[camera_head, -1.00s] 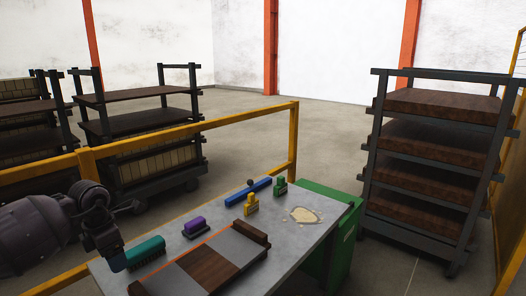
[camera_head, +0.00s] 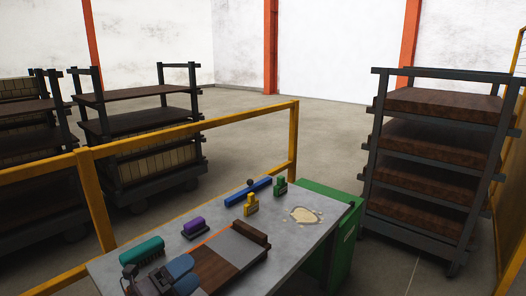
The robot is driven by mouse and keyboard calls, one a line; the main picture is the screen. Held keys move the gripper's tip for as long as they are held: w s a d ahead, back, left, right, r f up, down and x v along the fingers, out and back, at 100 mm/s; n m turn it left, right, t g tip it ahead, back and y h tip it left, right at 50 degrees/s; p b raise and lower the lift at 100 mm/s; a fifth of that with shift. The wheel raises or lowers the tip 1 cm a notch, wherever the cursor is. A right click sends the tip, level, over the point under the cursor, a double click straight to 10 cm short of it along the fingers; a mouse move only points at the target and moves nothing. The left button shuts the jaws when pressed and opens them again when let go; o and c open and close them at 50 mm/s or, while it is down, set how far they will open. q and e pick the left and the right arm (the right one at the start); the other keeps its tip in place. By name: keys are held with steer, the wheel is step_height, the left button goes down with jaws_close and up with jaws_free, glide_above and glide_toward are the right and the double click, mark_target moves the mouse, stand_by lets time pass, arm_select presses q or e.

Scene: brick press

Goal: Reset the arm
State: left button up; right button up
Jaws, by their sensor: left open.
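The fingers cover part of a board (camera_head: 212,270) with brown and grey sections. The rest of the arm is mostly cut off by the bottom edge. A teal brush (camera_head: 142,250) lies just behind the gripper, apart from the fingers. My right gripper is not in view.
On the table are a purple brush (camera_head: 194,228), a blue bar-shaped tool (camera_head: 248,191), a yellow tool (camera_head: 250,205), a green tool (camera_head: 280,187) and a pale crumbly patch (camera_head: 305,215). A yellow rail (camera_head: 200,131) runs behind. A rack with brown slabs (camera_head: 440,103) stands right.

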arm_select(q)
steer(key=s+a+f+n+y, duration=0.5)
steer(key=n+y, duration=0.3)
steer(key=n, duration=0.3)
steer(key=s+a+f+n+y, duration=0.45)
steer(key=a+n+y, duration=0.3)
steer(key=n, duration=0.35)
steer(key=s+f+n+g, duration=0.4)
steer(key=s+g, duration=0.2)
steer(key=s, duration=0.5)
steer(key=s+f+n+g, duration=0.3)
steer(key=s+g, duration=0.3)
steer(key=s, duration=0.4)
steer(key=w+f+t+h, duration=0.1)
steer(key=w+f+t, duration=0.6)
steer(key=f, duration=0.3)
steer(key=shift+w+d+m+t, duration=0.2)
steer(key=shift+d+m+t, duration=0.15)
steer(key=shift+t, duration=0.55)
steer(key=shift+h, duration=0.25)
